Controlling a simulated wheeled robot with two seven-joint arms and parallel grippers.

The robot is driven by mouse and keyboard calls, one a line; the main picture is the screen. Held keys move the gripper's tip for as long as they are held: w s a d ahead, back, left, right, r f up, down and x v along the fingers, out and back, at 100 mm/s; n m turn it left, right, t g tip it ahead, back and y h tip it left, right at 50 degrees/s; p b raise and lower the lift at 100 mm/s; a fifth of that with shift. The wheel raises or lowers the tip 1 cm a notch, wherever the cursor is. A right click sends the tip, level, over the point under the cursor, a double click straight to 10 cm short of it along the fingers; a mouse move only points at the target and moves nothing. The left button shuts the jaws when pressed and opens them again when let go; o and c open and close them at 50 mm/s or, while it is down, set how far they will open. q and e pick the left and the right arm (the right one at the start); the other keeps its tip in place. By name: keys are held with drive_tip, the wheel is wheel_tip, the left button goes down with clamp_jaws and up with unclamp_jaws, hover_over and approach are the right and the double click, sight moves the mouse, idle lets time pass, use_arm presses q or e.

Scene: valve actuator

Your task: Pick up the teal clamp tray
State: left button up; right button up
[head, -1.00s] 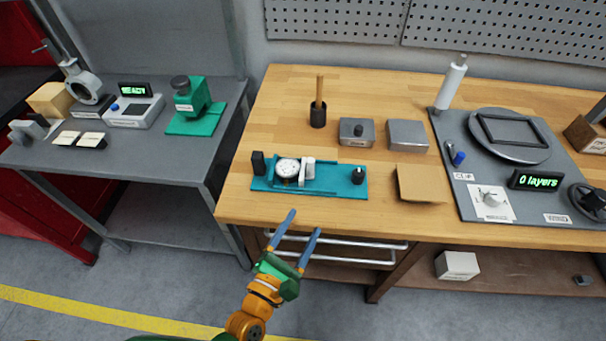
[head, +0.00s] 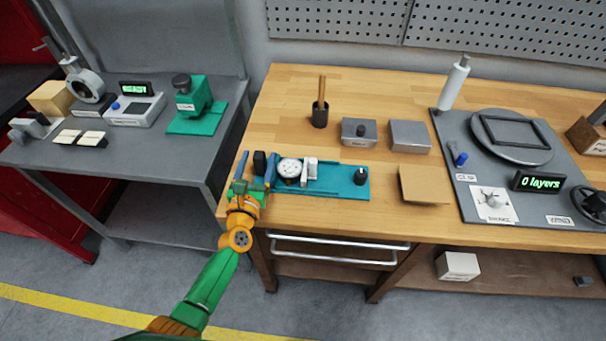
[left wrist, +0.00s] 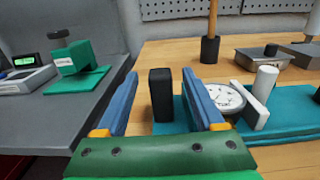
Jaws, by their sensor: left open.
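The teal clamp tray (head: 335,181) lies flat near the front left of the wooden bench. It carries a black block (head: 259,163) at its left end, a round white dial (head: 290,170), a white upright piece and a black knob at its right end. My left gripper (head: 256,168) is open at the tray's left end. In the left wrist view its blue fingers (left wrist: 160,100) stand on either side of the black block (left wrist: 161,94), with gaps visible. The tray (left wrist: 283,118) extends to the right there. My right gripper is not in view.
Behind the tray are a dark cup with a wooden handle (head: 320,112) and grey boxes (head: 409,135). A tan square (head: 422,185) lies to its right. A grey side table (head: 140,150) stands left, across a gap. Bench wood in front of the tray is clear.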

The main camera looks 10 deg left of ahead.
use_arm(q)
drive_tip(key=shift+s, duration=0.15)
clamp_jaws()
idle(1.2)
